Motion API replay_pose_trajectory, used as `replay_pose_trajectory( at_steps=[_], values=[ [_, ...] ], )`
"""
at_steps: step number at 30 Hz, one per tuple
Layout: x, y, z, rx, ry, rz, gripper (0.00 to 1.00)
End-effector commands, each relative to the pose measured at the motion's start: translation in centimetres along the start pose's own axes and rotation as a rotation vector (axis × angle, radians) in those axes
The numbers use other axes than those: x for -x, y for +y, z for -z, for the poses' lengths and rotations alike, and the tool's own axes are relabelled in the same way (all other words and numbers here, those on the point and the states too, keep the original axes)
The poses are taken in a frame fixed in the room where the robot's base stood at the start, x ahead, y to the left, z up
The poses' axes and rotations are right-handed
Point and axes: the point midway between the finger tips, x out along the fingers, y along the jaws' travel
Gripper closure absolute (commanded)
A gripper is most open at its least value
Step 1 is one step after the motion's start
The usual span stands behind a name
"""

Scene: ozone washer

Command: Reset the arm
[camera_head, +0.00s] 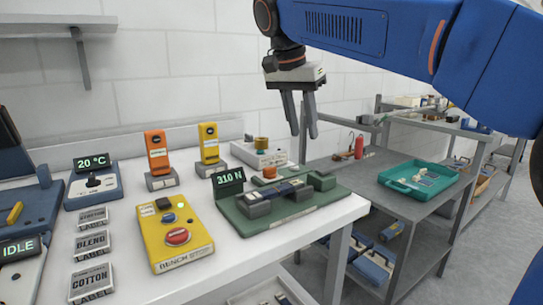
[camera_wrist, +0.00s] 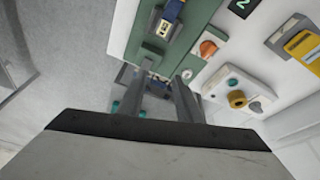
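My blue arm reaches in from the upper right of the head view. My gripper (camera_head: 303,132) hangs from it with the fingers pointing down, above and behind the right end of the white bench. The two fingers stand apart with nothing visible between them. In the wrist view my gripper (camera_wrist: 160,78) also shows a gap between its fingers, with the green tester base and the bench edge beyond them.
A yellow bench-stop box (camera_head: 172,237) and orange and yellow handheld units stand nearby. A teal tray (camera_head: 418,180) sits on a grey side table (camera_head: 375,185). Shelving stands behind.

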Motion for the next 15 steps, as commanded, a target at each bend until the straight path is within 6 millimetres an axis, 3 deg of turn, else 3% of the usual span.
replay_pose_trajectory(
  at_steps=[1,7,15],
  values=[
    [-0.9,2.0,0.2,0.025,-0.006,0.009,0.68],
    [-4.8,8.3,-0.1,0.152,-0.023,0.058,0.68],
    [-10.9,16.5,-2.6,0.306,-0.023,0.130,0.68]
  ],
)
